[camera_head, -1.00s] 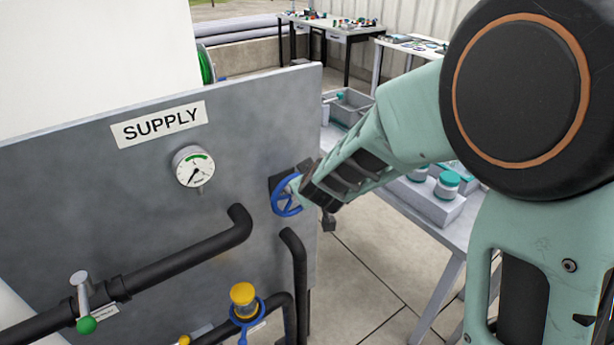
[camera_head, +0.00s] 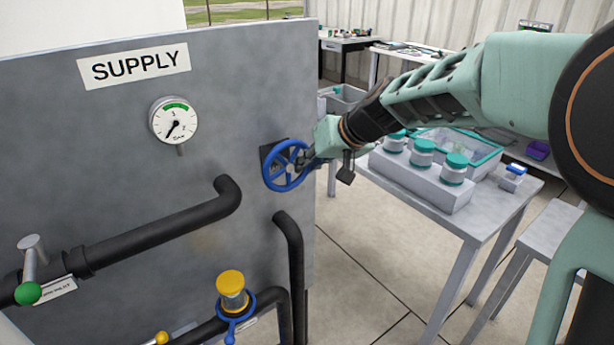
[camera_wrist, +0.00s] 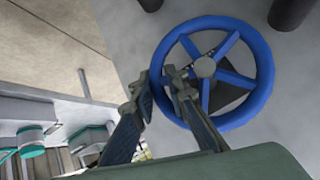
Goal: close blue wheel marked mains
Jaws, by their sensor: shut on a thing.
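The blue wheel (camera_head: 267,175) is a spoked handwheel on the right part of the grey panel, in front of a dark square plate. In the wrist view the blue wheel (camera_wrist: 264,70) shows its rim, spokes and grey hub. My gripper (camera_head: 307,161) is at the wheel's right rim in the head view. In the wrist view my gripper (camera_wrist: 157,82) is shut on the rim, one finger on either side of it. I can read no mains marking on or near the wheel.
The panel (camera_head: 215,75) carries a SUPPLY sign (camera_head: 134,66), a gauge (camera_head: 174,120), black pipes (camera_head: 165,232), a green-knobbed lever (camera_head: 28,292) and a yellow-capped valve (camera_head: 231,285). A bench with teal-lidded jars (camera_head: 423,153) stands right of the panel. Tiled floor lies between them.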

